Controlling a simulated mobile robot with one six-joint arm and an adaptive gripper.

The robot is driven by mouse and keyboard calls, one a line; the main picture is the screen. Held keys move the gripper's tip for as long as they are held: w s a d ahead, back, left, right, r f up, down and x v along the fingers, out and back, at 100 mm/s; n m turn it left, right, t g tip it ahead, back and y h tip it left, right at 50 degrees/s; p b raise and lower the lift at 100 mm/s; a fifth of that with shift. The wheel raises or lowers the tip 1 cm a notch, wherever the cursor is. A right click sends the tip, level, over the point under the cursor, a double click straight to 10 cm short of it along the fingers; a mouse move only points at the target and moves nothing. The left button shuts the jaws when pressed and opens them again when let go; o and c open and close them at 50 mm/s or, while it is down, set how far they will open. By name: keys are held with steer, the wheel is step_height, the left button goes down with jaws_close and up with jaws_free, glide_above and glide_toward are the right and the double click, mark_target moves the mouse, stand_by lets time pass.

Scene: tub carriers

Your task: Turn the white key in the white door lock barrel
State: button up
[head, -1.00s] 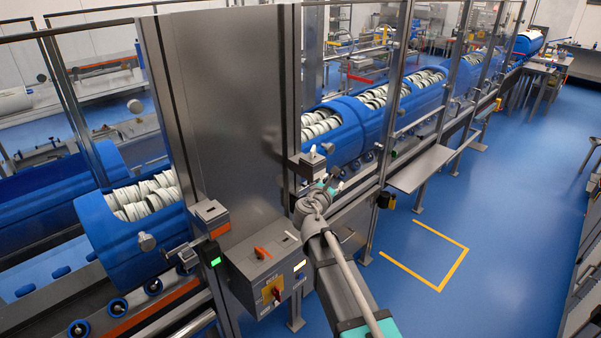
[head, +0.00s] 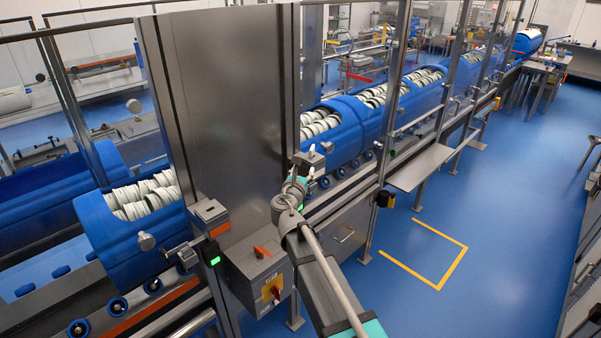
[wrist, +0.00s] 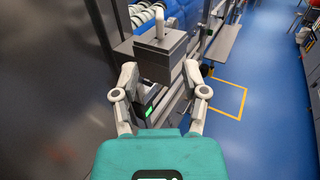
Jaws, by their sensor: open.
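A grey box (wrist: 160,58) stands just ahead of my gripper in the wrist view, and a white upright piece (wrist: 159,24), which looks like the key, rises from its top. The white barrel cannot be told apart from the key here. In the head view the box (head: 309,160) is mounted at the post, with the small white piece (head: 312,148) on top. My gripper (wrist: 159,76) is open, its two pale fingers apart on the left and right of the box's near side, holding nothing. In the head view my gripper (head: 298,172) is close to the box and partly hides it.
A tall steel panel (head: 225,120) stands close on the left. A control box (head: 262,275) with an orange handle and a red-and-yellow switch is below. Blue tub carriers (head: 335,125) with white contents line the conveyor behind clear guards. Blue floor (head: 480,240) on the right is clear.

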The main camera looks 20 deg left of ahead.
mark_target(311, 154)
steer(key=w, duration=0.4)
steer(key=w+a, duration=0.1)
steer(key=w, duration=0.3)
steer(key=w+a, duration=0.1)
steer(key=w, duration=0.3)
steer(key=shift+w, duration=0.4)
steer(key=shift+c, duration=0.3)
jaws_close()
steer(key=shift+d+y, duration=0.1)
steer(key=shift+y, duration=0.2)
